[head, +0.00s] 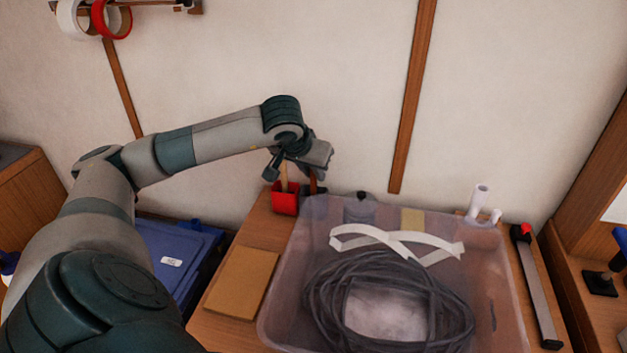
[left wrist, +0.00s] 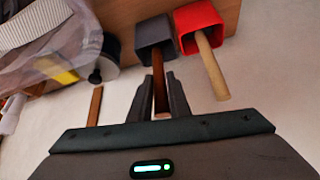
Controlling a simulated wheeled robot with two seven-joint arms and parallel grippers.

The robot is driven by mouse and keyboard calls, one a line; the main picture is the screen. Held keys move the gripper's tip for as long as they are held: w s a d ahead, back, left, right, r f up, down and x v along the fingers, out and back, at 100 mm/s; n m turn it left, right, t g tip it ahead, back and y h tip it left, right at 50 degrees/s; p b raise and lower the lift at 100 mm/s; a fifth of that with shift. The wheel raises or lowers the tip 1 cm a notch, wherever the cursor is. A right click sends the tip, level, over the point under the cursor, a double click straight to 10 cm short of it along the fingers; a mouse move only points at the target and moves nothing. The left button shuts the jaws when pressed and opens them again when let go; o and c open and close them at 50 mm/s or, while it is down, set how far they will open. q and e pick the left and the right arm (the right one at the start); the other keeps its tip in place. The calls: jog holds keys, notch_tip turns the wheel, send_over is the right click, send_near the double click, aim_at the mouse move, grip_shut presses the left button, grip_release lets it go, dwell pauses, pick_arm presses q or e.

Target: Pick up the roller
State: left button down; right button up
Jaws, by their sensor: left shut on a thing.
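The roller shows only as a red-brown handle (left wrist: 161,98), rising out of a dark square holder (left wrist: 154,36) in the left wrist view; any head is hidden inside. My left gripper (left wrist: 160,82) has its two dark fingers shut on this handle, one on each side. In the head view the left gripper (head: 308,162) is over the back edge of the table, behind the bin's left corner, with the handle mostly hidden below it. My right gripper is not in view.
A red holder (head: 285,198) with a pale wooden handle stands right beside the grasp. A clear bin (head: 272,310) holds coiled dark line and white strips. A dark cylinder (head: 360,208) stands behind it. A brown pad (head: 242,282) lies left of the bin. The wall is close behind.

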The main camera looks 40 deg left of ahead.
pick_arm(q)
jog(key=shift+r, duration=0.75)
notch_tip(320, 180, up, 6)
jog(key=shift+r+b, duration=0.25)
jog(key=shift+b, duration=0.45)
jog(key=shift+r, duration=1)
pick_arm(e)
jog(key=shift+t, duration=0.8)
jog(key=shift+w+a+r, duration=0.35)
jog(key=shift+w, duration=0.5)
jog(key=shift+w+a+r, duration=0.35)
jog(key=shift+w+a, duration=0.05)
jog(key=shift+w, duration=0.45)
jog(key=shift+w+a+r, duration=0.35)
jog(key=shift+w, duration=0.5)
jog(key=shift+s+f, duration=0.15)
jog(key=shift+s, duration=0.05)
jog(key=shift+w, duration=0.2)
